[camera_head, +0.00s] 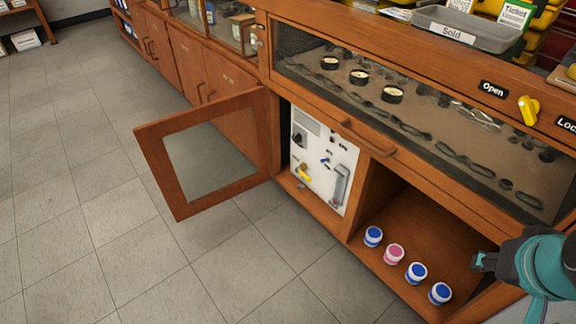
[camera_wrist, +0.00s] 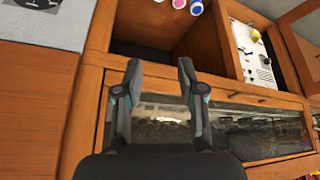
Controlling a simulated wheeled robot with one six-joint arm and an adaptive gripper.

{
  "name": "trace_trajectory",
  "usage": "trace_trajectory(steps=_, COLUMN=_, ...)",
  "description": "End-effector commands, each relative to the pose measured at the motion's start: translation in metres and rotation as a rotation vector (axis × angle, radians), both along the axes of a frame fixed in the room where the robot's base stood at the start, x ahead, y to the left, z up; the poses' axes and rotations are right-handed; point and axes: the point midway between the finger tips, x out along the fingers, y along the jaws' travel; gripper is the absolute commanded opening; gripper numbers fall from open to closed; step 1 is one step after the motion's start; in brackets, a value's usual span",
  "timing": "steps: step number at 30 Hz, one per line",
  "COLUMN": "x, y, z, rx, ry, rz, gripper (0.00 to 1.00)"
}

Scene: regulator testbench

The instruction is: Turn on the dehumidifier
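A white control panel (camera_head: 323,160), which looks like the dehumidifier's, sits in a cabinet bay under the glass case. It carries a dark knob, a yellow knob (camera_head: 304,172), small blue parts and a clear tube gauge (camera_head: 341,184). The panel also shows in the wrist view (camera_wrist: 253,54). The framed cabinet door (camera_head: 205,150) in front of that bay stands swung open to the left. My gripper (camera_wrist: 160,68) is open and empty in the wrist view, in front of the cabinet. In the head view it is at the lower right, well right of the panel.
Several small jars with blue or pink lids (camera_head: 394,254) stand in the open bay between my gripper and the panel. A drawer handle (camera_head: 368,140) juts out above. A yellow switch (camera_head: 528,110) sits by the "Open" label. The tiled floor (camera_head: 90,220) at left is clear.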

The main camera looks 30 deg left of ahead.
Motion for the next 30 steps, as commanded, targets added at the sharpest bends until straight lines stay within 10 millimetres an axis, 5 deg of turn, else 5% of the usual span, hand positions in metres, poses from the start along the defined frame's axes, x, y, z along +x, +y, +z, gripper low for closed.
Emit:
trace_trajectory(steps=14, x=0.093, y=0.048, z=-0.047, rx=-0.305, ry=0.272, rz=0.382, gripper=0.39)
trace_trajectory(steps=30, x=0.187, y=0.173, z=-0.164, rx=-0.769, ry=0.499, rz=0.872, gripper=0.39)
